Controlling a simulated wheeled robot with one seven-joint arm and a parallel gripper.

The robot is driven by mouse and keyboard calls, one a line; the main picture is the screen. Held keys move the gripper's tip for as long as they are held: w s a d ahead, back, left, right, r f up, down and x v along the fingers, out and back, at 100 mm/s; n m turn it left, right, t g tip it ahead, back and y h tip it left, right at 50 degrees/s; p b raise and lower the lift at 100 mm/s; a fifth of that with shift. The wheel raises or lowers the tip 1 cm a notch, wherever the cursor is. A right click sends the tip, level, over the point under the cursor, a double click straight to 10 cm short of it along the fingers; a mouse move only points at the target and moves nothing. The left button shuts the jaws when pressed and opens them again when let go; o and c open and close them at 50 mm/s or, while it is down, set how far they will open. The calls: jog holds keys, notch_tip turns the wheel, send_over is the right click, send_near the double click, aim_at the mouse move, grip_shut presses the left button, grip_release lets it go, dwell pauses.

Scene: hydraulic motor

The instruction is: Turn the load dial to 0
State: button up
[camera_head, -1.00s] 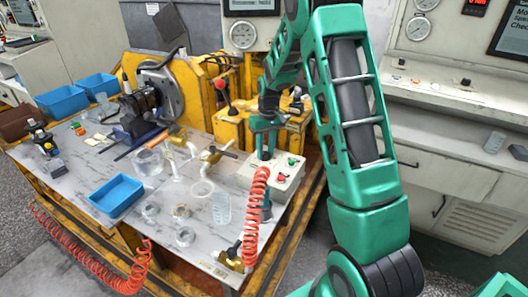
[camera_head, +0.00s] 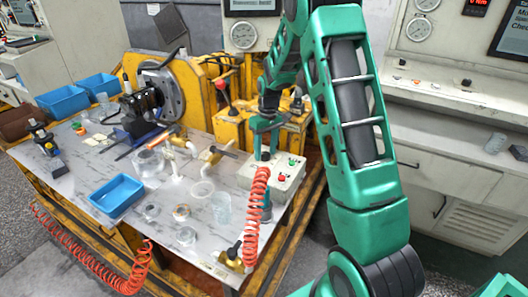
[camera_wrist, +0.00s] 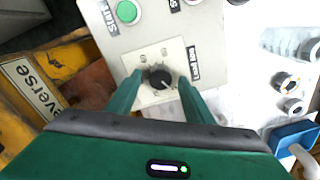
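The load dial (camera_wrist: 160,79) is a small black knob with a light pointer mark on a pale square plate. The plate is on the white control box (camera_wrist: 205,50), which also shows in the head view (camera_head: 287,184). In the wrist view my gripper (camera_wrist: 160,76) is open, with one green finger on each side of the dial. A gap shows between each finger and the knob. The pointer mark points toward the lower right in this view. The numbers around the dial are too small to read. In the head view my gripper hangs over the box and hides the dial.
A green button (camera_wrist: 127,12) sits close to the dial on the box, and a red button (camera_head: 281,178) shows in the head view. A coiled orange hose (camera_head: 256,215) hangs in front of the box. Glass containers, metal rings and a blue tray (camera_head: 117,194) lie to the left.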

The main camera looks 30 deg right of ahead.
aim_at(267, 153)
notch_tip(267, 153, up, 11)
jog(key=shift+d+f, duration=0.15)
jog(key=shift+d, duration=0.15)
dwell(0.4)
dwell(0.3)
jog(key=s+d+r+m, duration=0.2)
jog(key=s+r, duration=0.3)
jog(key=s, duration=0.4)
jog(key=s+a+m, duration=0.2)
jog(key=s+m, duration=0.4)
jog(key=s, duration=2.5)
